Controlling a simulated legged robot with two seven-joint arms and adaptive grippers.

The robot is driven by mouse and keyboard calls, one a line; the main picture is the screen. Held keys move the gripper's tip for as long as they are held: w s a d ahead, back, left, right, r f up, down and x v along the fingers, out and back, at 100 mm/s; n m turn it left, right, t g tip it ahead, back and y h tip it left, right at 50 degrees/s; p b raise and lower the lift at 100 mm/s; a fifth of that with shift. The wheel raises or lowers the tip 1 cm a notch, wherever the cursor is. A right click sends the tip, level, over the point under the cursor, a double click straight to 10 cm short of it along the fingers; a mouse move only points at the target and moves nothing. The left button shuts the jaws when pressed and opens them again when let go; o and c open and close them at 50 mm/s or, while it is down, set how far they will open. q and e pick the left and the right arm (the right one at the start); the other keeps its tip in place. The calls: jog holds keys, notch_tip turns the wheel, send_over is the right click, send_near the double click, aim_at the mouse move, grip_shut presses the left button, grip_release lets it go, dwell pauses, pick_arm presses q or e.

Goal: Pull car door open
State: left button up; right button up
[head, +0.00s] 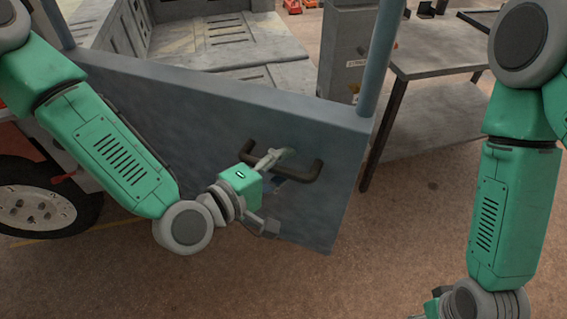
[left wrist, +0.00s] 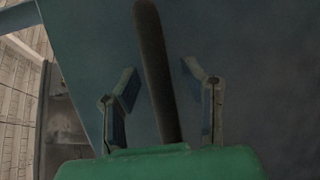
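The car door (head: 200,115) is a grey-blue panel with a post at each end, standing across the middle of the head view. A dark bar handle (head: 313,172) sits on its near face, toward the right. My left gripper (head: 275,190) is at the handle, one finger above the bar and one below. In the left wrist view the handle (left wrist: 152,50) runs between the two spread fingers of the left gripper (left wrist: 160,78), with gaps at both sides. My right arm hangs at the right; its gripper is mostly cut off at the bottom edge, fingers unseen.
Behind the door is the vehicle's grey interior (head: 220,45). A wheel (head: 38,205) is at the left. A grey table (head: 440,50) with a lower shelf and a grey post (head: 345,50) stand behind the door's right end. The brown floor in front is clear.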

pick_arm(q)
jog(key=v, duration=0.7)
jog(key=shift+w+a+f, duration=0.1)
jog(key=shift+w+a, duration=0.1)
jog(key=shift+s+a, duration=0.15)
jog(key=shift+s, duration=0.2)
jog(key=shift+d, duration=0.45)
jog(key=shift+a, duration=0.2)
jog(key=s+a+f+m+g+y+b, duration=0.1)
jog(key=s+a+f+m+g+y, duration=0.15)
jog(key=f, duration=0.45)
jog(key=s+a+f+m+g+y+b, duration=0.1)
jog(key=s+a+f+m+g+b, duration=0.15)
jog(key=f, duration=0.35)
jog(key=s+a+f+m+g+y+b, duration=0.1)
jog(key=s+a+f, duration=0.1)
jog(key=s+f, duration=0.35)
jog(key=s+a+f+m+g+y+b, duration=0.1)
jog(key=s+a+f+m+g+y, duration=0.1)
jog(key=a+f, duration=0.3)
jog(key=s+a+f+m+g+y+b, duration=0.2)
jog(key=a+f, duration=0.4)
jog(key=a, duration=0.4)
jog(key=shift+s+a+f+m+g+y, duration=0.25)
jog(key=shift+s+m+g+y, duration=0.25)
jog(key=shift+s+y, duration=0.7)
pick_arm(e)
notch_tip(320, 180, down, 8)
jog(key=shift+a+r, duration=0.25)
jog(key=shift+a, duration=0.1)
